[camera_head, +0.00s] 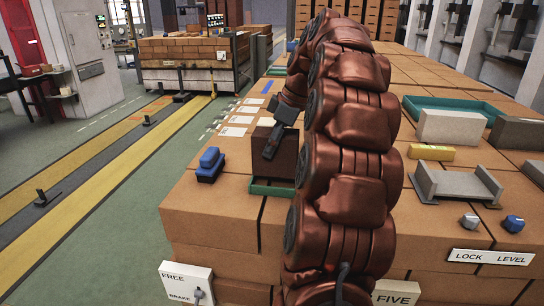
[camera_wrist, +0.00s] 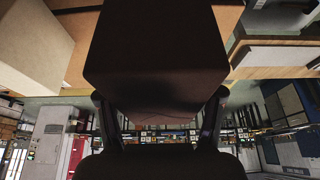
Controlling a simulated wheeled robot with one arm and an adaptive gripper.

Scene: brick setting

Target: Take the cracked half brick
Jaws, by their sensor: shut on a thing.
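A dark brown brick (camera_head: 287,158), short like a half brick, is upright at the green tray (camera_head: 268,189) on the stacked bricks. My gripper (camera_head: 272,143) is at its upper left side in the head view. In the wrist view the brick (camera_wrist: 155,55) fills the upper middle, and my gripper (camera_wrist: 156,115) is shut on it, a finger on each side. A rough line shows along its near edge; whether this is the crack, I cannot tell. My arm hides part of the tray, so I cannot tell whether the brick touches it.
A blue brush-like block (camera_head: 210,165) lies left of the tray. Right of my arm are a pale grey block (camera_head: 451,127), a yellow block (camera_head: 431,153), a grey channel piece (camera_head: 456,184) and another green tray (camera_head: 425,103). Signs and a lever (camera_head: 198,292) are at the front.

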